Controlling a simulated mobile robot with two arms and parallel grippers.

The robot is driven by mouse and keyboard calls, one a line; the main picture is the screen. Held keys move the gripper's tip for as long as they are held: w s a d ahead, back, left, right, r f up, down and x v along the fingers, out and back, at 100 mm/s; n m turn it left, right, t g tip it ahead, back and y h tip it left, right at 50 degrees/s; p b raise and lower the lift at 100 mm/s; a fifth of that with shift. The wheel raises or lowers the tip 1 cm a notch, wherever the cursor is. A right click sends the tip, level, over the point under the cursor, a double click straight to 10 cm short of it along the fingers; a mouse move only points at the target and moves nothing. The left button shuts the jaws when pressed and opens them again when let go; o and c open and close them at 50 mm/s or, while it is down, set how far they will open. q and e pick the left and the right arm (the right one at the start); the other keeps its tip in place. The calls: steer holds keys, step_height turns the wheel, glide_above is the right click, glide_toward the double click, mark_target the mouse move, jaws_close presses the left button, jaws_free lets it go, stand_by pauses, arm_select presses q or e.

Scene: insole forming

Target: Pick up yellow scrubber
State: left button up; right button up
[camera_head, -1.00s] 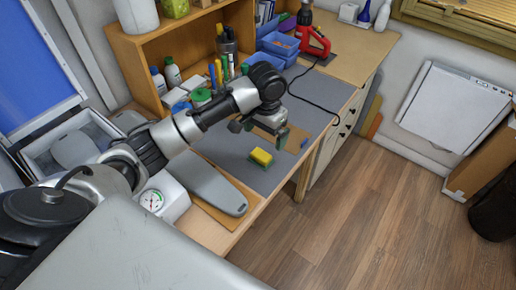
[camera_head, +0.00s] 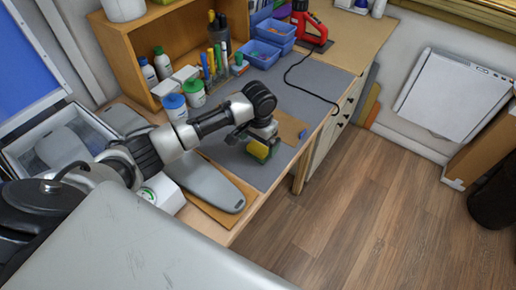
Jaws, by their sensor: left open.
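The yellow scrubber (camera_head: 258,150), a small yellow block with a dark green side, rests on the grey mat (camera_head: 312,97) near the front edge of the bench. My left gripper (camera_head: 259,146) is right over it, with its fingers down around or just beside it. The gripper is open and hides part of the scrubber. I cannot tell whether the fingers touch it. My right gripper is not in view.
A grey insole-shaped form (camera_head: 207,183) lies on a board to the left. Jars, bottles and a pen holder stand behind my arm. Blue bins (camera_head: 266,48) and a red tool (camera_head: 309,27) with a black cable are farther back. The wooden floor at right is clear.

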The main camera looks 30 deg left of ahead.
mark_target(258, 147)
arm_select(q)
step_height(258, 147, down, 3)
steer(key=shift+a+f, duration=0.15)
steer(key=shift+c, duration=0.2)
steer(key=shift+w, duration=0.1)
steer(key=c, duration=1)
steer(key=shift+r, duration=0.4)
steer(key=r, duration=0.2)
steer(key=d+r+b, duration=0.1)
steer(key=shift+r, duration=0.35)
steer(key=s+d+r, duration=0.1)
steer(key=d+r, duration=0.1)
steer(key=d, duration=0.1)
steer(key=s+d+r+b, duration=0.1)
steer(key=d+r, duration=0.1)
steer(key=d, duration=0.1)
steer(key=s+d+r, duration=0.2)
steer(key=d, duration=0.2)
steer(key=shift+s+r+b, duration=0.1)
steer(key=shift+r+b, duration=0.2)
steer(key=shift+b, duration=0.05)
